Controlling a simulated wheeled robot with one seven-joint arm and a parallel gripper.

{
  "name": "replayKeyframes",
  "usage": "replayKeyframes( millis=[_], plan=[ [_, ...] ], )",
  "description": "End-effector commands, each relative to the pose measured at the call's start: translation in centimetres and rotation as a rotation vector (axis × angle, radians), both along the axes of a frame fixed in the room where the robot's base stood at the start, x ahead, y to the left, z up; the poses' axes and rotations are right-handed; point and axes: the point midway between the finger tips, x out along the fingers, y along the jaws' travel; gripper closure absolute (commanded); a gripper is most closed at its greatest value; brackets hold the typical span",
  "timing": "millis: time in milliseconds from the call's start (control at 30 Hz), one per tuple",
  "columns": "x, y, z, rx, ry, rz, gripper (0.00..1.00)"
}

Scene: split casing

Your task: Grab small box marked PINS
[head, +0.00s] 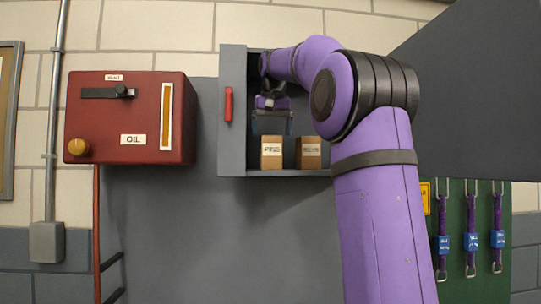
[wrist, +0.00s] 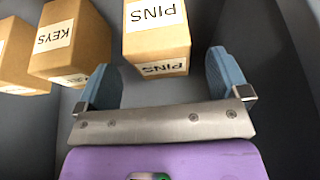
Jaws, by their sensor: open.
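In the wrist view the small cardboard box marked PINS (wrist: 157,42) lies just beyond my gripper (wrist: 165,78), its white labels upside down in the picture. My two blue fingers are spread wide, one to each side of the box's near end, with nothing held. The right finger has a wider gap to the box than the left. In the head view my gripper (head: 272,130) is inside the grey cabinet, above the left box (head: 271,153), which appears to be the PINS box. Its print is too small to read there.
A box marked KEYS (wrist: 72,40) stands beside PINS, with another box (wrist: 14,60) at the wrist view's left edge. The open grey cabinet (head: 233,105) has close walls. A red oil box (head: 130,115) hangs left; purple straps (head: 471,235) hang lower right.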

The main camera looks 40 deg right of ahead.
Motion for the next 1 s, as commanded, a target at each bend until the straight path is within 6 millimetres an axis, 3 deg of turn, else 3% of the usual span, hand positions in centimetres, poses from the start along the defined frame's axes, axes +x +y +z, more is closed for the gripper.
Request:
replayKeyframes(
  millis=[267,633,933,1000],
  plan=[
    [1.2,-0.9,-0.1,0.001,0.001,0.000,0.06],
    [2.4,-1.8,-4.4,0.002,0.001,-0.001,0.06],
    [2.5,-1.9,-4.6,0.000,0.000,0.000,0.06],
    [2.5,-1.9,-4.6,0.000,0.000,0.000,0.22]
  ],
)
